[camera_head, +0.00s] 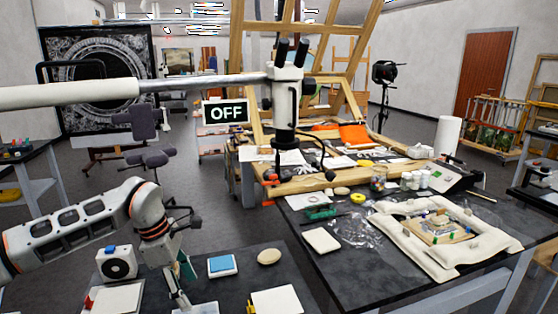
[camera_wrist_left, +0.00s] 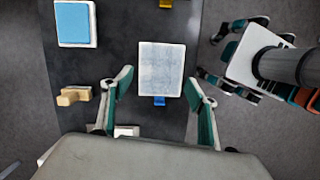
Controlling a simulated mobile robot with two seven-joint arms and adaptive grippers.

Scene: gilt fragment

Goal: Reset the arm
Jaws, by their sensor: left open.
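My left gripper (camera_head: 178,298) reaches down over the near dark table at the lower left of the head view. In the left wrist view its teal-lined fingers (camera_wrist_left: 158,92) are spread apart and nothing is between them in their grasp. A white-framed pale pad (camera_wrist_left: 161,70) with a blue tab lies below and beyond the fingertips, apart from them. My right gripper (camera_wrist_left: 222,52) shows only at the upper right of the left wrist view, beside the table, with its teal fingers apart and empty. The right arm does not show in the head view.
A blue pad (camera_head: 222,265), an oval cream piece (camera_head: 269,256), a white round-faced device (camera_head: 117,262) and a white pad (camera_head: 276,301) lie on the near table. A tan block (camera_wrist_left: 73,96) lies left of the fingers. The right worktable (camera_head: 340,268) is crowded.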

